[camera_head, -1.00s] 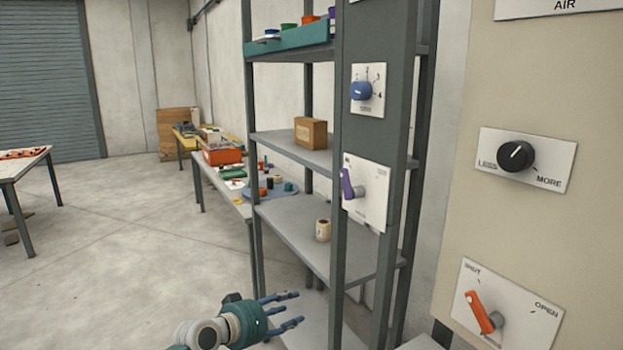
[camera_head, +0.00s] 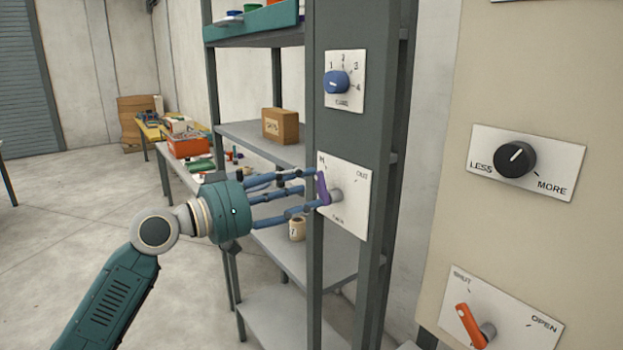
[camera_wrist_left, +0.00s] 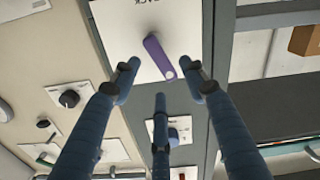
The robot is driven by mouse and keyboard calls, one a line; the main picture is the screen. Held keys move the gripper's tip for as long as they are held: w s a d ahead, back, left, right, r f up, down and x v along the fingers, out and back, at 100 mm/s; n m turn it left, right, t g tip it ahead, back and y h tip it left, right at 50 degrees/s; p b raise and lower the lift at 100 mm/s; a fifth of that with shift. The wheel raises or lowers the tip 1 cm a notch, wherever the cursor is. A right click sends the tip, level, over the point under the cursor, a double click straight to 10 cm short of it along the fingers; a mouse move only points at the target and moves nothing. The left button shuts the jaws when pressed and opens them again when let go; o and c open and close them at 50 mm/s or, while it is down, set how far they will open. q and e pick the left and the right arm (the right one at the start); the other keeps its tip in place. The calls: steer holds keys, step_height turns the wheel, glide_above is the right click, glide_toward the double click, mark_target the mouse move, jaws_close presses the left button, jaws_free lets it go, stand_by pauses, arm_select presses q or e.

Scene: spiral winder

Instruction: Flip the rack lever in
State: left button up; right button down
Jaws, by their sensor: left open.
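The rack lever is a purple handle (camera_head: 323,188) on a grey hub, on a white plate (camera_head: 348,218) fixed to the rack's grey post. Its free end points up and left, toward the mark that seems to read IN; OUT is at the upper right. My left gripper (camera_head: 311,189) is open, with its blue fingertips close beside the lever. In the left wrist view, the lever (camera_wrist_left: 156,53) lies just ahead of the spread fingers (camera_wrist_left: 160,86). Contact cannot be told. My right gripper is not in view.
A blue knob (camera_head: 337,83) sits above the lever on the same post. A beige panel on the right carries a black knob (camera_head: 514,159) and an orange lever (camera_head: 472,325). Rack shelves hold a cardboard box (camera_head: 281,126) and a cup (camera_head: 297,229).

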mark_target(322, 189)
arm_select(q)
steer(key=x, duration=0.2)
steer(key=shift+w+d+p, duration=0.2)
steer(key=shift+d+p, duration=0.1)
steer(key=shift+c, duration=0.7)
jaws_close()
steer(key=shift+w+a+n+p, duration=0.2)
steer(key=shift+n+p, duration=0.3)
steer(key=shift+n, duration=0.2)
steer(key=shift+w+n+p, duration=0.15)
steer(key=shift+n+p, duration=0.2)
steer(key=shift+n, duration=0.35)
steer(key=shift+w+a+n, duration=0.1)
steer(key=shift+n, duration=0.5)
steer(key=shift+w+a+f+n, duration=0.1)
steer(key=shift+f+n, duration=0.2)
steer(key=shift+n, duration=0.1)
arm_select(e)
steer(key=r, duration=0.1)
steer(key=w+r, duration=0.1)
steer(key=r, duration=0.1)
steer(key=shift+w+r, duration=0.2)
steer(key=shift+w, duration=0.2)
